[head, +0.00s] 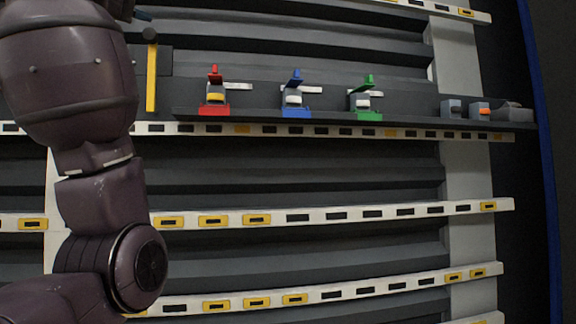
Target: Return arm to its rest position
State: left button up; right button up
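My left arm (100,150) rises from the bottom left and fills the left side of the head view. It bends at a round joint and goes up past the top edge. A small dark piece (121,8) shows beside it at the top, too cut off to tell what it is. I see neither gripper, so what they hold is hidden. My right arm is out of the picture.
A dark wall shelf carries a red clamp (214,95), a blue clamp (295,97), a green clamp (367,99) and small grey blocks (451,108) at the right. A yellow upright bar (151,78) stands beside my arm. White slotted rails (330,215) cross the wall.

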pick_arm(q)
jog(key=s+r+m+t, duration=0.3)
jog(key=r, duration=0.1)
jog(key=w+f+m, duration=0.4)
jog(key=w+f, duration=0.1)
jog(key=f, duration=0.8)
jog(key=w+d+f+m, duration=0.1)
jog(key=w+f+m, duration=0.35)
jog(key=f, duration=0.85)
jog(key=w+f+m, duration=0.3)
jog(key=w+f, duration=0.3)
jog(key=f, duration=0.7)
jog(key=s+a+f+g+y, duration=0.1)
jog(key=s+f+g, duration=0.1)
jog(key=f, duration=1.1)
jog(key=s+a+f+g, duration=0.1)
jog(key=s+f, duration=0.1)
jog(key=f, duration=1.1)
jog(key=s+a+f+g+y, duration=0.1)
jog(key=s+f+g, duration=0.3)
jog(key=s+f, duration=1.1)
jog(key=s+a+f+n+g+y, duration=0.1)
jog(key=s+a+f+g, duration=0.2)
jog(key=s+f, duration=1.2)
notch_tip(320, 180, down, 4)
jog(key=shift+a+f+g, duration=0.15)
jog(key=shift+f+g, duration=0.1)
jog(key=shift+g, duration=0.65)
